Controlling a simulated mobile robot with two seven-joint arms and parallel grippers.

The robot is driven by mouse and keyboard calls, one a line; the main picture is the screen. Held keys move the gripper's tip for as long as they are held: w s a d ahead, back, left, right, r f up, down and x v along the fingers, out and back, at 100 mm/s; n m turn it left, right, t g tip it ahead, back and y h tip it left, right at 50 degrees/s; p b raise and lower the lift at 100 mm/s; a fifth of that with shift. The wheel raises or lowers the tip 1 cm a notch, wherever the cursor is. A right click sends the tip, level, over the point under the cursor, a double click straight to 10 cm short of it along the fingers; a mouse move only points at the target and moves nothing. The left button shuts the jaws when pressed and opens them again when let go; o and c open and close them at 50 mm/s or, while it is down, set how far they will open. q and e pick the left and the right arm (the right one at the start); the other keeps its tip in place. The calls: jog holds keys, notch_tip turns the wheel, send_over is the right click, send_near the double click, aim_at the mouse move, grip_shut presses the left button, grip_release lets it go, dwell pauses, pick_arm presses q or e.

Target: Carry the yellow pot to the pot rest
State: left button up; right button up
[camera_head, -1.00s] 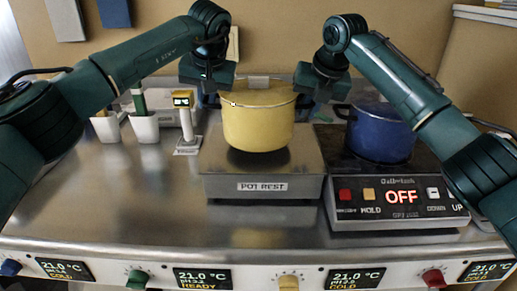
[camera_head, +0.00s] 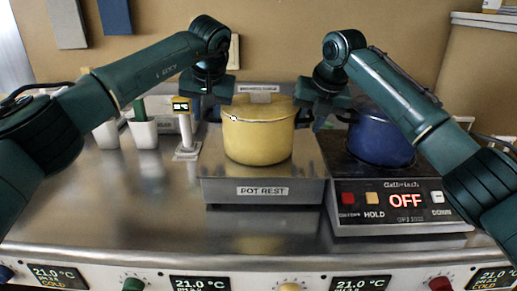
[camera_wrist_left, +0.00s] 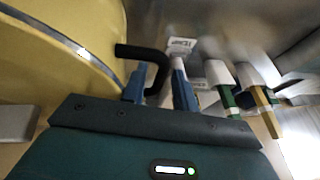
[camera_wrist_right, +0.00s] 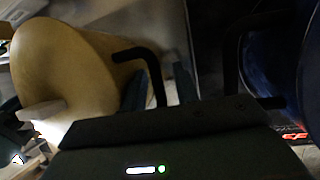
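The yellow pot (camera_head: 258,135), lidded and upright, appears to sit on the metal plate of the pot rest (camera_head: 308,192). My left gripper (camera_head: 217,98) is at the pot's left handle. In the left wrist view the black handle (camera_wrist_left: 157,62) passes between its fingers, which stand apart with gaps beside it. My right gripper (camera_head: 309,104) is at the right handle. In the right wrist view that handle (camera_wrist_right: 140,54) bends down between its parted fingers.
A blue pot (camera_head: 378,135) stands on a hotplate (camera_head: 398,212) reading OFF, close to my right gripper. A small probe stand (camera_head: 186,130) and white holders (camera_head: 144,134) are at the left. The steel counter (camera_head: 110,205) is clear at front left.

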jog(key=shift+a, duration=0.1)
pick_arm(q)
jog(key=v, duration=0.8)
pick_arm(e)
jog(key=v, duration=1.2)
